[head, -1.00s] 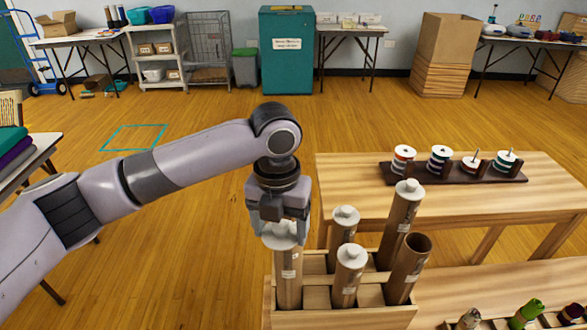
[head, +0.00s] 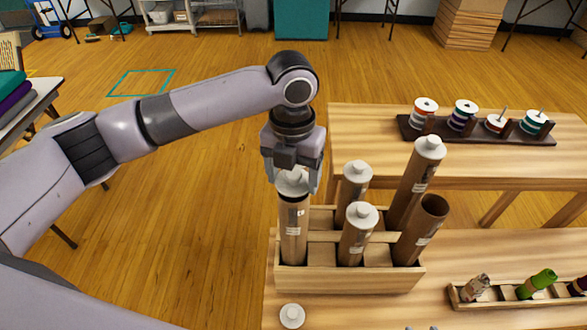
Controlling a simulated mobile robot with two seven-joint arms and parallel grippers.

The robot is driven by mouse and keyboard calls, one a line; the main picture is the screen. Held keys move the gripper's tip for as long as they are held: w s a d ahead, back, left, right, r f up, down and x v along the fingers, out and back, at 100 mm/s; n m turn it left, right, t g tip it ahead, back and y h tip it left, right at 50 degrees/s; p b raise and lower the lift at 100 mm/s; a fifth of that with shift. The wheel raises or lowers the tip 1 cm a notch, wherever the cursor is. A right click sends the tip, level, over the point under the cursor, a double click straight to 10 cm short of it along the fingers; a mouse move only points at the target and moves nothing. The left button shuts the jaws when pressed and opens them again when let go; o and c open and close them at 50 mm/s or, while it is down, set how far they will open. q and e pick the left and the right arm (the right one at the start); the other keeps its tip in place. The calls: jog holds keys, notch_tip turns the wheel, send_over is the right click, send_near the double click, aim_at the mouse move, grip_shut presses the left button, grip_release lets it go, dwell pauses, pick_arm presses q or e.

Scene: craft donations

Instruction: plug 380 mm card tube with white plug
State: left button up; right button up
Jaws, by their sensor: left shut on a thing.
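My left gripper (head: 292,176) points down at the top of the front left card tube (head: 293,232). It is shut on a white plug (head: 292,185) that sits at that tube's mouth; the fingers partly hide it, and I cannot tell how deep it sits. The tube stands upright in a wooden rack (head: 345,280). Three other tubes there have white plugs: a short back one (head: 354,190), a front one (head: 357,240) and a tall one (head: 415,180). The right tube (head: 422,230) is open-topped and leans. A loose white plug (head: 292,316) lies in front of the rack.
The rack stands on a wooden table (head: 450,255). At right is a low wooden tray (head: 515,297) with small bundles, one green. Behind, another table (head: 370,122) carries a dark spool holder (head: 480,134) with several spools. Floor at left is open.

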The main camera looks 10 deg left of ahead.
pick_arm(q)
jog(key=shift+f+b, duration=0.45)
jog(key=shift+f, duration=0.3)
pick_arm(e)
jog(key=shift+f, duration=0.85)
pick_arm(q)
jog(key=shift+r, duration=0.1)
pick_arm(e)
jog(key=shift+r, duration=0.15)
pick_arm(q)
jog(key=shift+p, duration=0.6)
pick_arm(e)
jog(key=shift+w+r, duration=0.1)
jog(key=shift+r, duration=0.4)
jog(key=shift+r, duration=0.15)
pick_arm(q)
jog(key=shift+p, duration=0.65)
pick_arm(e)
jog(key=shift+r, duration=0.45)
